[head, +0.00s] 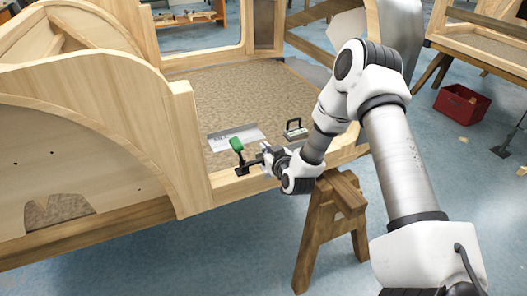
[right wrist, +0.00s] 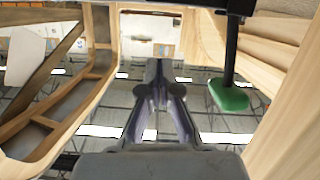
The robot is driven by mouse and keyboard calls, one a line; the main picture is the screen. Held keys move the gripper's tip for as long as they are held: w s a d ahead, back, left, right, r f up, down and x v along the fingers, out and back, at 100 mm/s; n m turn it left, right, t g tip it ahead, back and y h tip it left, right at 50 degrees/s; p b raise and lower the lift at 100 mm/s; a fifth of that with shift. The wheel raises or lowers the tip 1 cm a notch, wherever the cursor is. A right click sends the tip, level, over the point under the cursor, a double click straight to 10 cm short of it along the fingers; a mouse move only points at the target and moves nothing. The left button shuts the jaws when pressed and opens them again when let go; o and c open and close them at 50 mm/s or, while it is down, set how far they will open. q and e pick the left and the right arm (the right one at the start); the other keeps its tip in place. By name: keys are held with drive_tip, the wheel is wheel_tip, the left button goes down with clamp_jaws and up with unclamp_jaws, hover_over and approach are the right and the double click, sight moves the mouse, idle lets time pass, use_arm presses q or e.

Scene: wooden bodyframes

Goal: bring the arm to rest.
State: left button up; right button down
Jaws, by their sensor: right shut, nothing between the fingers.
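My right arm comes in from the right in the head view and reaches down over the edge of the wooden bodyframe (head: 150,125). My right gripper (head: 258,158) is near the front sill, close beside a black clamp with a green handle (head: 236,144). In the right wrist view the gripper (right wrist: 158,65) has its fingers together with nothing between them. The green handle (right wrist: 229,97) is right of the fingers there, apart from them. Whether the gripper touches the clamp in the head view I cannot tell. My left gripper is not in view.
A metal plate (head: 236,137) and a black-handled tool (head: 295,129) lie on the frame's brown floor panel (head: 240,100). A wooden trestle (head: 333,220) stands under the sill below my arm. A red crate (head: 461,104) is on the blue floor at right.

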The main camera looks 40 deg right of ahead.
drive_tip(key=v, duration=0.8)
drive_tip(key=shift+s+f, duration=0.25)
drive_tip(key=shift+s, duration=0.15)
